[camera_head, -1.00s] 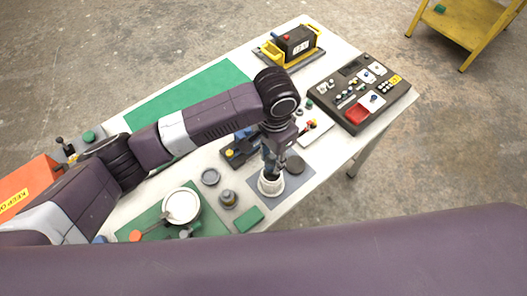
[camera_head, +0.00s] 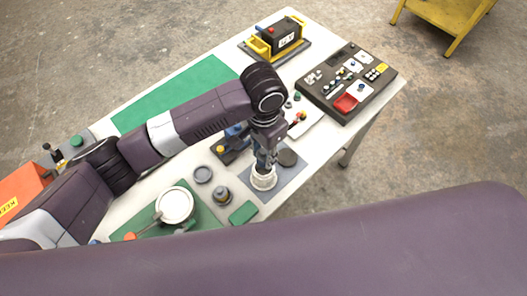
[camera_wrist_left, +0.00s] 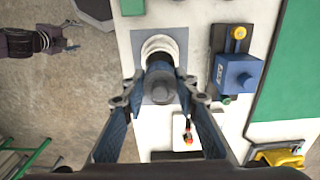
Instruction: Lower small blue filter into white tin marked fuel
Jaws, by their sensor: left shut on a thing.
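The white tin (camera_head: 263,183) stands on a grey mat (camera_head: 286,176) near the table's front edge; I cannot read any mark on it. My left gripper (camera_head: 265,163) points down directly over it. In the left wrist view, my left gripper (camera_wrist_left: 161,87) is shut on the small blue filter (camera_wrist_left: 160,84), which is dark and foreshortened. The filter is lined up with the white tin (camera_wrist_left: 160,45) and overlaps its mouth; I cannot tell how deep it sits. My right gripper (camera_wrist_left: 70,46) is small in the left wrist view, away from the table over the floor.
A dark round disc (camera_head: 287,157) lies beside the tin on the mat. A grey jar (camera_head: 221,196), a ring (camera_head: 202,174) and a green block (camera_head: 243,213) are to the left. A blue device (camera_wrist_left: 237,75) stands near my gripper. A control panel (camera_head: 346,82) is behind.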

